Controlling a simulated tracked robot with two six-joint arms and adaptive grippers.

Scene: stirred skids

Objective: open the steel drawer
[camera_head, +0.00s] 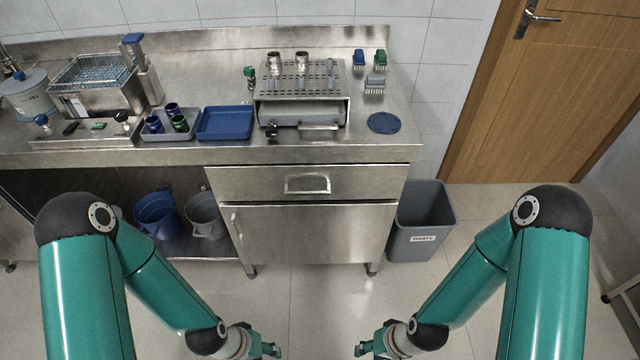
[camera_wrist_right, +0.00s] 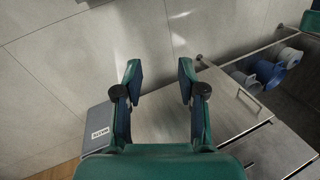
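The steel drawer (camera_head: 250,181) is the wide panel under the worktop, with a recessed pull handle (camera_head: 307,184) at its middle. Its front looks flush with the cabinet, so it is shut. My right gripper (camera_head: 362,341) is low in front of the cabinet, well apart from the drawer. In the right wrist view its two fingers (camera_wrist_right: 159,84) stand apart with nothing between them. My left gripper (camera_head: 272,345) is also low in front of the cabinet, away from the drawer. It is small and seen from the side, so its opening cannot be told.
Below the drawer is a cabinet door (camera_head: 310,234) with a vertical handle at its left. A grey waste bin (camera_head: 421,222) stands right of the cabinet. Blue (camera_head: 156,217) and grey (camera_head: 204,216) buckets sit on the left shelf. The floor before the cabinet is clear.

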